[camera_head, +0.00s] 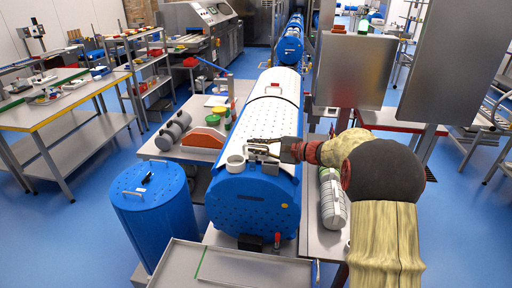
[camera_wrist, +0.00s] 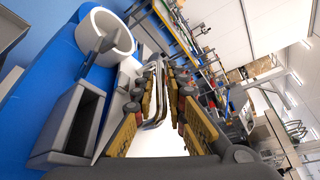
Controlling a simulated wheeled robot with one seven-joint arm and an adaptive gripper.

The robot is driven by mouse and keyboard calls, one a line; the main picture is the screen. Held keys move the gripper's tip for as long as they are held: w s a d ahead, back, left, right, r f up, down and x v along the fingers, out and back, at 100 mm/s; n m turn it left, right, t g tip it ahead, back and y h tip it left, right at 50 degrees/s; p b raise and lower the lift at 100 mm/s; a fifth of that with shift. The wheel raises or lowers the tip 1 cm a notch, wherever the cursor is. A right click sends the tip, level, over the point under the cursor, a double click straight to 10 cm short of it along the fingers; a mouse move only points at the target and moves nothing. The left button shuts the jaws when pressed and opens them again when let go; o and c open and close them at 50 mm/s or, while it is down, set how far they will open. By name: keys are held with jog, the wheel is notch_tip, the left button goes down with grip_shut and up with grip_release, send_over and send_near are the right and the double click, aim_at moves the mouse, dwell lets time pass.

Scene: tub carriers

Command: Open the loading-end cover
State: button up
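A long blue tub carrier (camera_head: 252,205) stands on a bench, with a white perforated cover along its top. The near cover section (camera_head: 268,118) lies flat and looks closed; a seam parts it from the far section (camera_head: 280,80). My gripper (camera_head: 262,148) is at the near end of the cover, just above the blue end. In the wrist view a bent metal handle (camera_wrist: 156,82) lies between the two fingers of my gripper (camera_wrist: 163,88). The fingers are apart, with a gap beside the handle; firm contact is not visible. My gripper hides part of the cover's near edge.
A white ring (camera_head: 235,163) and a dark open box (camera_wrist: 75,120) are on the blue end beside my gripper. A blue drum (camera_head: 152,205) stands at left. A metal tray (camera_head: 240,265) lies in front. Grey panels (camera_head: 353,70) stand close at right.

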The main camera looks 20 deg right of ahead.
aim_at(267, 119)
grip_shut()
dwell(0.5)
jog(key=w+d+p, duration=0.1)
jog(key=w+d, duration=0.3)
jog(key=w, duration=0.2)
jog(key=w+d+p, duration=0.2)
jog(key=w+d, duration=0.2)
jog(key=w, duration=0.2)
jog(key=w+d+p, duration=0.2)
jog(key=w+d, duration=0.2)
jog(key=w, duration=0.2)
jog(key=shift+w+d+p, duration=0.65)
jog(key=shift+w+p, duration=0.1)
jog(key=shift+w, duration=0.15)
jog(key=shift+w+d+p, duration=0.65)
jog(key=shift+w+p, duration=0.05)
jog(key=shift+w, duration=0.25)
jog(key=shift+w+d+p, duration=0.65)
jog(key=shift+w+p, duration=0.1)
jog(key=shift+w, duration=0.15)
jog(key=shift+o, duration=0.8)
grip_release()
